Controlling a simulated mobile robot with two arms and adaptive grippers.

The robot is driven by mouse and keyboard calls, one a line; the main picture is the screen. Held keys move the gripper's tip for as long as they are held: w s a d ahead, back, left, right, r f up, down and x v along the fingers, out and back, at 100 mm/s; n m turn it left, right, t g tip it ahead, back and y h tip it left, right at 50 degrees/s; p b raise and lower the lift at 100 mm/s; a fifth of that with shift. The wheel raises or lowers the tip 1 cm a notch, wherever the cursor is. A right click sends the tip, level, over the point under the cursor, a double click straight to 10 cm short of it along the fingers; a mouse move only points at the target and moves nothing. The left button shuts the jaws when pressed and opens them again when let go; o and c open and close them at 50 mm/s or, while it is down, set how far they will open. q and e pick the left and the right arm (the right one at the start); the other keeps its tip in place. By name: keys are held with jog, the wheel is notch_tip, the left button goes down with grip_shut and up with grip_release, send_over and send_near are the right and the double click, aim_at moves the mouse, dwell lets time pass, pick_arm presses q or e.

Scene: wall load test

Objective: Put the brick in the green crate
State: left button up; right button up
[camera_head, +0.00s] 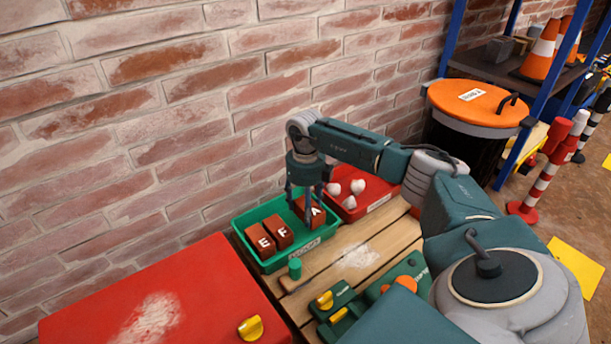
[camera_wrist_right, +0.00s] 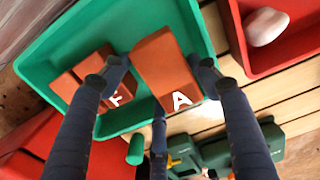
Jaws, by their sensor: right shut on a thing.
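The green crate (camera_head: 262,263) stands on wooden planks against the brick wall. Two red-brown bricks, marked E (camera_head: 260,239) and F (camera_head: 279,232), lie in its left part. My right gripper (camera_head: 307,205) points down over the right part of the crate, shut on a red-brown brick marked A (camera_head: 316,218). The wrist view shows brick A (camera_wrist_right: 160,68) between the fingers, within the crate's outline (camera_wrist_right: 60,52). I cannot tell whether it touches the crate floor. My left gripper is not in view.
A red crate (camera_head: 378,202) with several white stones (camera_head: 357,186) adjoins on the right. A red surface (camera_head: 190,290) lies at front left. A green peg (camera_head: 295,268) and green tools (camera_head: 342,308) lie in front. An orange-lidded bin (camera_head: 470,103) stands right.

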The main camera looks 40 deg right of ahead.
notch_tip(320, 180, down, 4)
jog(key=b, duration=0.2)
jog(key=shift+f+b, duration=0.1)
jog(key=shift+b, duration=0.2)
jog(key=o, duration=1.4)
jog(key=shift+c, duration=0.2)
